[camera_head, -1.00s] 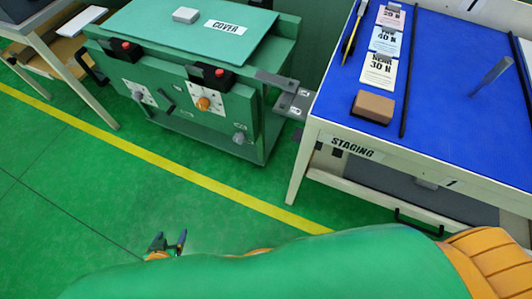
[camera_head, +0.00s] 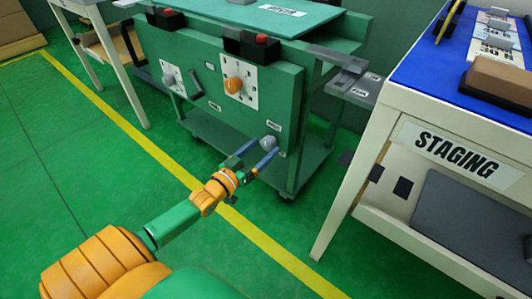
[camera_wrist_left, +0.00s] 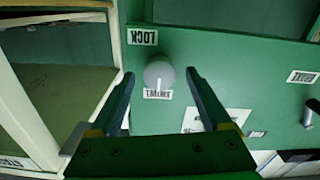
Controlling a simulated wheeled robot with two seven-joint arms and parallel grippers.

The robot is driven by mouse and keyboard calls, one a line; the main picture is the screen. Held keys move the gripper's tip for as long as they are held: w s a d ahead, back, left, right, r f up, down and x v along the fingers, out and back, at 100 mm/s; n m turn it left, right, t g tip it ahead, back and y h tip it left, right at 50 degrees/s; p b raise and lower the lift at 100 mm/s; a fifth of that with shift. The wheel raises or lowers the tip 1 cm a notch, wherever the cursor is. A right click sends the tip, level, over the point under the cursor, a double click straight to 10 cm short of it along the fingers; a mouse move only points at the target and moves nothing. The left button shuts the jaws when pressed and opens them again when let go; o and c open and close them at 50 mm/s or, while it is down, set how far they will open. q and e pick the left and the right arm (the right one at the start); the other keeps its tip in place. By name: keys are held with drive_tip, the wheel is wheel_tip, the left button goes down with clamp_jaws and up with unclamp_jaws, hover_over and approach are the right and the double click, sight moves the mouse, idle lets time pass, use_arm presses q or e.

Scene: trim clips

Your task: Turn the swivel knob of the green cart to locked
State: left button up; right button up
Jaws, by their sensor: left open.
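The green cart (camera_head: 235,118) stands ahead. A grey round knob (camera_head: 268,143) sits low on the right of its front panel. In the left wrist view this knob (camera_wrist_left: 158,73) has a pale pointer toward a small label (camera_wrist_left: 157,94) I cannot read surely. A LOCK label (camera_wrist_left: 143,37), upside down in that view, is on the knob's other side, apart from the pointer. My left gripper (camera_head: 256,158) is open in front of the knob. In the wrist view its fingers flank the knob with gaps on both sides. My right gripper is out of view.
The cart front also has an orange knob (camera_head: 233,86) on a white plate and another grey knob (camera_head: 169,79). A grey bracket (camera_head: 350,88) juts from the cart's right side. The STAGING table (camera_head: 405,118) stands to the right. Green floor is clear in front.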

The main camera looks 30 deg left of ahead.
use_arm(q)
drive_tip(key=shift+w, duration=0.45)
drive_tip(key=shift+d, duration=0.1)
clamp_jaws()
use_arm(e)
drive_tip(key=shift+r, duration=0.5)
